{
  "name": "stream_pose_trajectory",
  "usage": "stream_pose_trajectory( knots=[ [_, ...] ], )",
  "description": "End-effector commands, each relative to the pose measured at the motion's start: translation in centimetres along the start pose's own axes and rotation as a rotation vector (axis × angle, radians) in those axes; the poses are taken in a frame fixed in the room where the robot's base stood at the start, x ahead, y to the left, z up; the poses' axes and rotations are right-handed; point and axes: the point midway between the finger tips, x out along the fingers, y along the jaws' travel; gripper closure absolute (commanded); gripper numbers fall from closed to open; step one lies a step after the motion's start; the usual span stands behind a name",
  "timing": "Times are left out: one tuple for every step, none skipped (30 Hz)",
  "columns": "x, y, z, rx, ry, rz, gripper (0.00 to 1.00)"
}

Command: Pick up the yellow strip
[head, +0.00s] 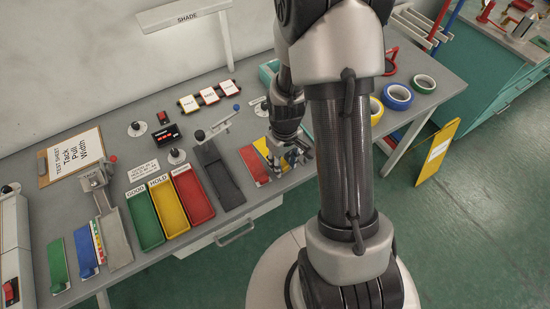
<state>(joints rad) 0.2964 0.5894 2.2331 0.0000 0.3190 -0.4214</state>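The yellow strip (261,147) lies on the grey table, just right of a red strip (251,162). Only its far part shows clearly; my gripper hides its near part. My gripper (286,163) points down over the near right part of these strips. Its fingers are small and dark here, so I cannot tell whether they are open or shut, or whether they touch the yellow strip.
Green (144,221), yellow (169,209) and red (193,196) trays stand left of a dark sloped fixture (220,176). Tape rolls, one of them blue (398,96), lie at the right. A yellow sign panel (437,151) stands beyond the table's right edge.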

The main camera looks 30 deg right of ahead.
Motion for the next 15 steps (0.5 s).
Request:
stream_pose_trajectory(
  knots=[
    [-0.01, 0.00, 0.00, 0.000, 0.000, 0.000, 0.70],
    [-0.01, 0.00, 0.00, 0.000, 0.000, 0.000, 0.72],
    [-0.01, 0.00, 0.00, 0.000, 0.000, 0.000, 0.75],
    [-0.01, 0.00, 0.00, 0.000, 0.000, 0.000, 0.77],
    [-0.01, 0.00, 0.00, 0.000, 0.000, 0.000, 0.79],
    [-0.01, 0.00, 0.01, 0.000, 0.000, 0.000, 0.81],
    [-0.01, 0.00, 0.01, 0.000, 0.000, 0.000, 0.83],
    [-0.01, 0.00, 0.01, 0.000, 0.000, 0.000, 0.85],
    [-0.01, 0.00, 0.01, 0.000, 0.000, 0.000, 0.88],
    [-0.01, 0.00, 0.01, 0.000, 0.000, 0.000, 0.90],
    [-0.01, 0.00, 0.01, 0.000, 0.000, 0.000, 0.92],
    [-0.01, 0.00, 0.01, 0.000, 0.000, 0.000, 0.95],
    [-0.01, 0.00, 0.01, 0.000, 0.000, 0.000, 0.97],
    [-0.01, 0.00, 0.01, 0.000, 0.000, 0.000, 0.99],
    [-0.01, 0.00, 0.00, 0.000, 0.000, 0.000, 0.99]
  ],
)
